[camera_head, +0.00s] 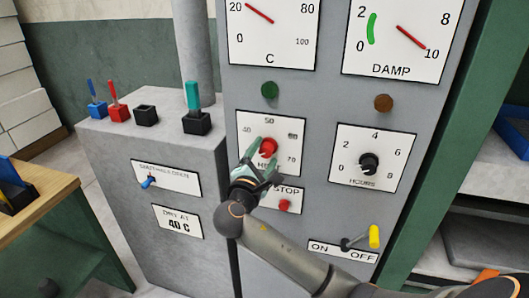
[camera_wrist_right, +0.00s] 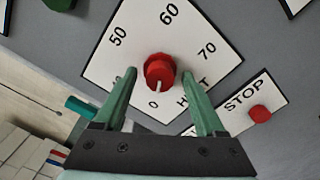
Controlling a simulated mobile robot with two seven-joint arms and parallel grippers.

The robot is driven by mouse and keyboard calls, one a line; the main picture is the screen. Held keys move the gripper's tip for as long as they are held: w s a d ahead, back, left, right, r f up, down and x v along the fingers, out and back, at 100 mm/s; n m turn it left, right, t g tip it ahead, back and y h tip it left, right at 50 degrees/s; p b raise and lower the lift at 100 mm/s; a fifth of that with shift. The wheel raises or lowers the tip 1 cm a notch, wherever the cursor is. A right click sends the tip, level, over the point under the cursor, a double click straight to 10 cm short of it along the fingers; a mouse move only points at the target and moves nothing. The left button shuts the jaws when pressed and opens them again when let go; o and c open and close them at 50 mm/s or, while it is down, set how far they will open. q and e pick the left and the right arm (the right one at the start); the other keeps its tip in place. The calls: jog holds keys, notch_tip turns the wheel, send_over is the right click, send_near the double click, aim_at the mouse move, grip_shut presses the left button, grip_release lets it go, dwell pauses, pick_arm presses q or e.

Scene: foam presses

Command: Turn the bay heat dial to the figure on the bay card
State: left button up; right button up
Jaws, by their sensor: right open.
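The red heat dial (camera_head: 268,147) sits on a white plate marked 40, 50, 60 and 70 in the head view. My right gripper (camera_head: 261,160) is open in front of it. In the right wrist view the dial (camera_wrist_right: 160,72) shows between and beyond the fingertips, and I see no grip on it. Its white mark points down the picture, toward a figure that shows only as 0. The left finger may cover part of the scale. My left gripper is not in view.
A red stop button (camera_head: 283,206) is just below the heat plate. A black hours dial (camera_head: 369,163) is to the right. A yellow-handled on/off lever (camera_head: 374,238) is lower right.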

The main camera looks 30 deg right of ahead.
jog(key=shift+w+d, duration=0.15)
jog(key=shift+d, duration=0.05)
grip_shut()
dwell(0.6)
